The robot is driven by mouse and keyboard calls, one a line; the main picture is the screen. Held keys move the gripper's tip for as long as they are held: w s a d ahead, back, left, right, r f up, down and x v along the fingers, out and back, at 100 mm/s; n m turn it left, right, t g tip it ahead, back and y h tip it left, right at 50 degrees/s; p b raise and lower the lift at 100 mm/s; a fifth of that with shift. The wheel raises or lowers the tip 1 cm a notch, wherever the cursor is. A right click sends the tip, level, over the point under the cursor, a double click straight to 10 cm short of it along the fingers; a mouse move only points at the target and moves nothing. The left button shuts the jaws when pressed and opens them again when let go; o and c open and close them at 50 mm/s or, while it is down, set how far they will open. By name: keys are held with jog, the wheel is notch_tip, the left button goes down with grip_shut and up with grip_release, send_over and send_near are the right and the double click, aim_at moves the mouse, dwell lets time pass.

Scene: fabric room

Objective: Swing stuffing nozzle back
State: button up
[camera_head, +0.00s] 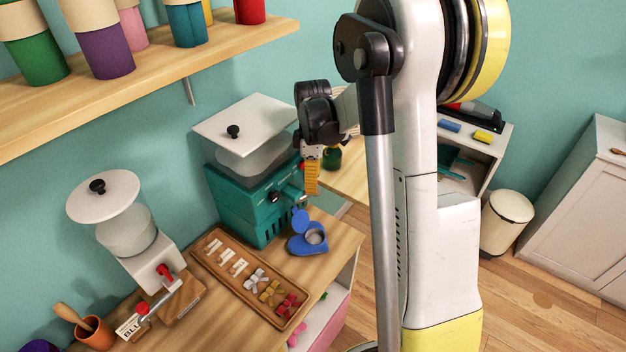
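A teal machine (230,207) with a white lid and clear hopper stands on the wooden counter. A short metal and black part (277,197) sticks out of its front; I cannot tell for certain that it is the stuffing nozzle. A second, white machine (150,259) with a round hopper stands at left, with a red knob and a silver spout (155,305) at its front. My gripper (312,186) points down at the right front of the teal machine, its yellow-orange finger close to the front part. Contact and the finger gap are not clear.
A wooden tray (215,262) with white, yellow and red pieces lies before the teal machine. An orange cup (92,333) is front left. A shelf (150,75) with coloured rolls hangs above.

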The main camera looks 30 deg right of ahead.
jog(key=shift+r, duration=0.1)
notch_tip(320, 180, up, 12)
dwell(0.5)
